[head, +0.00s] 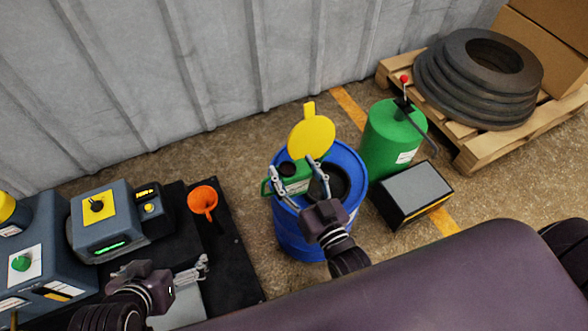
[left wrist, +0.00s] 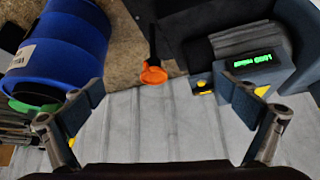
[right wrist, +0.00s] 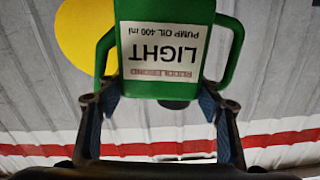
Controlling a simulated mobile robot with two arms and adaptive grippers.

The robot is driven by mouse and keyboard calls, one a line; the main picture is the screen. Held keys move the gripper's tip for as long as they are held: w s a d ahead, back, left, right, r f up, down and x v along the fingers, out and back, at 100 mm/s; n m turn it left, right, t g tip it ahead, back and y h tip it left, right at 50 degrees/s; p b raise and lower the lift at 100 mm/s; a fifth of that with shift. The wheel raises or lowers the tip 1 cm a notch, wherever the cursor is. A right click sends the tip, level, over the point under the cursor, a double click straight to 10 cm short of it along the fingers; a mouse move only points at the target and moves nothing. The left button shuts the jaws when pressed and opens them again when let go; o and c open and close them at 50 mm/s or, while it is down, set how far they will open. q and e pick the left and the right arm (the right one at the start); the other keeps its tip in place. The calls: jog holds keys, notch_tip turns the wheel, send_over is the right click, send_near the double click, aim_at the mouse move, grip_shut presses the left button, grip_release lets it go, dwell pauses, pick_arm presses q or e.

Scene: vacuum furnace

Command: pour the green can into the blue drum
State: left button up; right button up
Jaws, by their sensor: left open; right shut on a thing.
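The blue drum (head: 290,240) stands on the floor in the middle of the head view, with a dark opening in its top and a yellow round lid (head: 312,136) raised at its far side. My right gripper (head: 293,172) is shut on the green can (head: 297,186), above the left part of the drum top. The can's dark cap or mouth shows; its exact tilt is unclear. In the right wrist view, the can (right wrist: 165,75) has a "LIGHT pump oil 400 ml" label between the fingers. My left gripper (head: 192,272) is open and empty, left of the drum (left wrist: 60,50).
An orange funnel (head: 203,200) is on the black surface near my left gripper. A grey-blue device (head: 105,225) stands at left. A green cylinder (head: 390,140) and a black box (head: 412,190) are right of the drum. A pallet (head: 490,150) carries dark rings.

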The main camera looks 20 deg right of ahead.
pick_arm(q)
jog(key=shift+w+d+r+t+h+b, duration=0.1)
jog(key=shift+w+d+r+t, duration=0.15)
jog(key=shift+w, duration=0.25)
jog(key=shift+w+d+r+t+h+b, duration=0.1)
jog(key=shift+w+r+t, duration=0.1)
jog(key=shift+w+r, duration=0.3)
jog(key=shift+w+d+r+t+h+b, duration=0.1)
jog(key=shift+w+d+r+t, duration=0.15)
jog(key=shift+w, duration=0.3)
pick_arm(e)
jog(key=shift+a+r+m, duration=0.1)
jog(key=shift+r+m, duration=0.2)
jog(key=shift+m, duration=0.3)
pick_arm(q)
jog(key=shift+a+f, duration=0.1)
pick_arm(e)
jog(key=shift+r, duration=0.2)
pick_arm(q)
jog(key=shift+s+f, duration=0.1)
jog(key=shift+s, duration=0.1)
pick_arm(e)
jog(key=shift+r+m, duration=0.3)
jog(key=shift+m, duration=0.2)
pick_arm(q)
jog(key=shift+s, duration=0.1)
pick_arm(e)
jog(key=shift+r+m, duration=0.25)
jog(key=shift+m, duration=0.15)
